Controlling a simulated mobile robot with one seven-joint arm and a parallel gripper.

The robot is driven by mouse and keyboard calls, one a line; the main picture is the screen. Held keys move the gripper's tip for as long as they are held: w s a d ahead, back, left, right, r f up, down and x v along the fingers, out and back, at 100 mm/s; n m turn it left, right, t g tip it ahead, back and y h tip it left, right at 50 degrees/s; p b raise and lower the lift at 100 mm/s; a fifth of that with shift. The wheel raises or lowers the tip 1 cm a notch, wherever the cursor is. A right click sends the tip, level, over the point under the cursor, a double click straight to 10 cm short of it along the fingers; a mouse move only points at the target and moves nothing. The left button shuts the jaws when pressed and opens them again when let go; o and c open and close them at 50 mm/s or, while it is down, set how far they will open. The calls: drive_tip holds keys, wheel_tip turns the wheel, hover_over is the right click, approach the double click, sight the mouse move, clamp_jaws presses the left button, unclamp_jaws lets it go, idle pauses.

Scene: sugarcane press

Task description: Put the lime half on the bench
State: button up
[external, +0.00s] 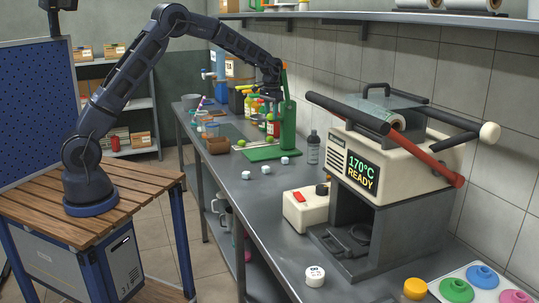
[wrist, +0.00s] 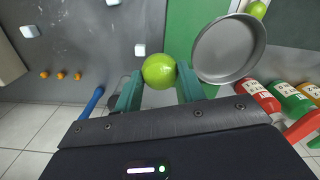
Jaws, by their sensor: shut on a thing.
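The lime half (wrist: 159,71) is bright yellow-green and rounded in the wrist view. My gripper (wrist: 160,84) is shut on it, with one teal finger on each side. Its cut face cannot be made out. The grey bench (wrist: 95,45) lies beyond it; the height of the lime above the bench is hard to judge. In the external view my gripper (external: 271,92) is at the far part of the bench (external: 235,185), close to the green hand press (external: 287,115), and its fingers are small and partly hidden.
A round metal pan (wrist: 229,48) is right beside the lime in the wrist view, and another lime (wrist: 257,9) lies beyond it. Several bottles (wrist: 258,97) stand at the right. Small white cubes (external: 265,170) lie on the bench. The heat press (external: 390,160) stands nearer the camera.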

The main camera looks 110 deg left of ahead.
drive_tip(key=w+d+f+m, duration=0.1)
drive_tip(key=w+d+m, duration=0.1)
drive_tip(key=w+d, duration=0.8)
drive_tip(key=w+d+f+m, duration=0.1)
drive_tip(key=w+d+m, duration=0.1)
drive_tip(key=w+d, duration=0.8)
drive_tip(key=w+d+f+m, duration=0.2)
drive_tip(key=d, duration=1.2)
drive_tip(key=w+d+f+m, duration=0.1)
drive_tip(key=w+d, duration=0.1)
drive_tip(key=d, duration=1.2)
drive_tip(key=s+d+f+m, duration=0.2)
drive_tip(key=d+f, duration=0.9)
drive_tip(key=s+d+f+m, duration=0.2)
drive_tip(key=d+f+m, duration=0.1)
drive_tip(key=d+f, duration=0.7)
drive_tip(key=shift+d+f, duration=0.4)
